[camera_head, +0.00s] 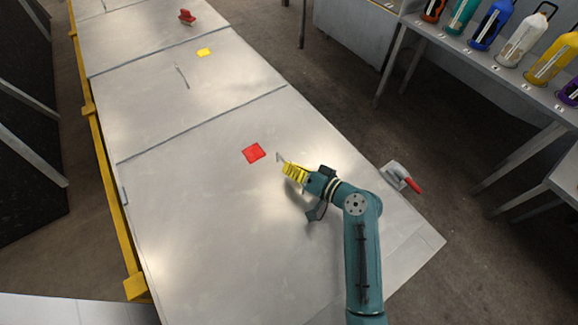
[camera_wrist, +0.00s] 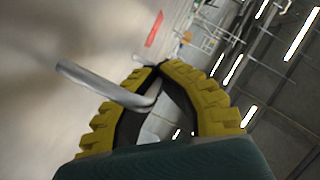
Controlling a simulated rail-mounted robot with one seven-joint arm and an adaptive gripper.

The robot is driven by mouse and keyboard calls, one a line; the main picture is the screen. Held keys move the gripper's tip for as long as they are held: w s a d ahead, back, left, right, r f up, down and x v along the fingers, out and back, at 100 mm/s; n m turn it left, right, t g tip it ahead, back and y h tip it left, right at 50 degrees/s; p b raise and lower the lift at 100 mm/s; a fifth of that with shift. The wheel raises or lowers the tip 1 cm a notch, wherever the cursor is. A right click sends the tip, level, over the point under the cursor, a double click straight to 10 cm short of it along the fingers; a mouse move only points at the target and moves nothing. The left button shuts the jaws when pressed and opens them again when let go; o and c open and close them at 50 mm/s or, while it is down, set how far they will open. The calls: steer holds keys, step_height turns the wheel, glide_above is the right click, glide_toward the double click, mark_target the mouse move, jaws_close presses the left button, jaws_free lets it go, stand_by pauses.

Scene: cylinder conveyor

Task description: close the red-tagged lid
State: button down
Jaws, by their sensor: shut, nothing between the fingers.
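The red tag (camera_head: 254,153) is a flat square on the nearest grey metal lid (camera_head: 200,215). The lid looks flat, roughly level with the panel behind it. A thin metal handle (camera_head: 279,157) stands on the lid to the right of the tag. My gripper (camera_head: 291,172), with yellow ribbed fingers, is low over the lid beside this handle. In the wrist view the fingertips (camera_wrist: 159,68) meet, and the bent handle bar (camera_wrist: 100,85) crosses the left finger. Its end shows in the gap behind the tips; I cannot tell if it touches. The red tag (camera_wrist: 154,29) shows beyond.
A lid with a yellow tag (camera_head: 204,52) and its own handle lies behind. A yellow rail (camera_head: 113,205) runs left. A shelf with several bottles (camera_head: 490,25) stands right.

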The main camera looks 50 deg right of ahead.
steer(key=shift+s+a+f, duration=0.1)
steer(key=shift+a+f, duration=0.1)
steer(key=shift+f, duration=0.55)
steer(key=c, duration=1.8)
jaws_free()
steer(key=shift+f, duration=0.1)
steer(key=shift+o, duration=1.4)
steer(key=shift+d, duration=0.1)
steer(key=o, duration=0.3)
steer(key=shift+s+r, duration=0.1)
steer(key=shift+r, duration=0.2)
steer(key=v, duration=1.1)
steer(key=shift+s+r, duration=0.25)
steer(key=shift+s, duration=0.05)
